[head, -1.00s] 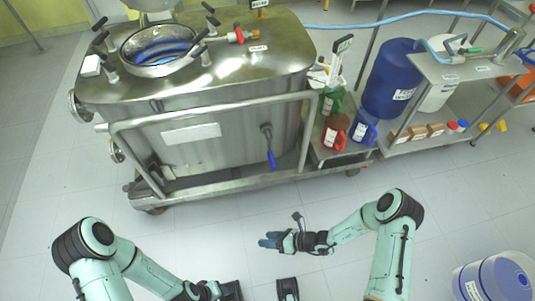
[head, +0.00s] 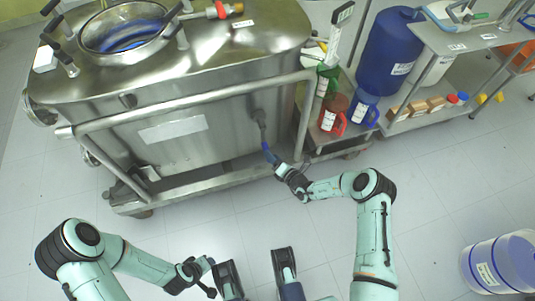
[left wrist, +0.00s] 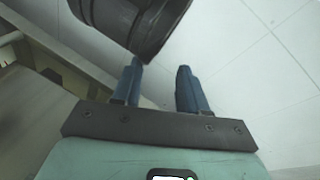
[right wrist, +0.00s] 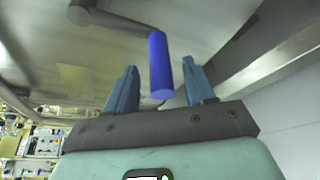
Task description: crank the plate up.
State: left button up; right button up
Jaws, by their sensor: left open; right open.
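The crank on the front of the steel tank has a grey arm and a blue handle (right wrist: 160,66), which hangs down in the head view (head: 268,153). My right gripper (head: 277,164) is at the handle's lower end. In the right wrist view my right gripper (right wrist: 163,86) is open, with the blue handle between and beyond its fingers, apart from both. The steel tank (head: 195,150) fills the upper left of the head view. My left gripper (left wrist: 160,85) is open and empty over the floor, low in the head view. The plate that the crank moves cannot be made out.
A tubular rail (head: 190,106) runs across the tank's front above the crank. Red and blue jugs (head: 332,113) stand on a low shelf to the right. A blue barrel (head: 388,50) is behind. The floor (head: 420,190) in front is clear, with a white-blue drum (head: 500,264) at right.

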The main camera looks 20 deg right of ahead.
jog(key=shift+b+x, duration=0.5)
jog(key=shift+x, duration=1.3)
pick_arm(q)
jog(key=shift+w+a+f+t, duration=0.15)
jog(key=shift+w+a+f, duration=0.2)
jog(key=shift+w, duration=0.2)
jog(key=shift+w+a+f+t, duration=0.2)
jog(key=shift+w+f, duration=0.15)
jog(key=shift+w, duration=0.2)
pick_arm(e)
grip_shut()
pick_arm(q)
jog(key=shift+w+a, duration=0.1)
